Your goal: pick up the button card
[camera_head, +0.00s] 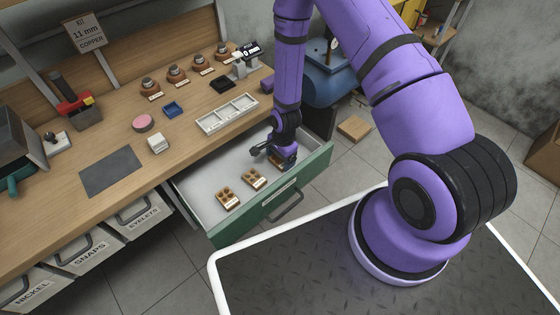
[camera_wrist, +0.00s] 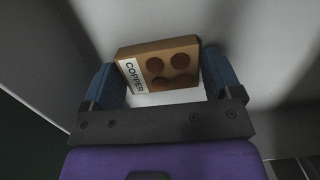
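The button card labelled COPPER (camera_wrist: 158,66) is a tan block with several round copper-brown buttons and a white label strip. In the wrist view it sits between the two blue fingers of my gripper (camera_wrist: 160,80), turned slightly against them. The fingers stand wide apart, close to its left and right sides; I cannot tell whether either touches it. In the head view my gripper (camera_head: 282,158) reaches down into the right end of the open drawer (camera_head: 204,187) and mostly hides this card. Two similar cards (camera_head: 228,199) (camera_head: 253,178) lie further left in the drawer.
The drawer's green front (camera_head: 270,203) stands between the gripper and my base. The wooden worktop (camera_head: 190,138) is above and behind, with a white divided tray (camera_head: 227,114) near its edge. The drawer's far left floor is clear.

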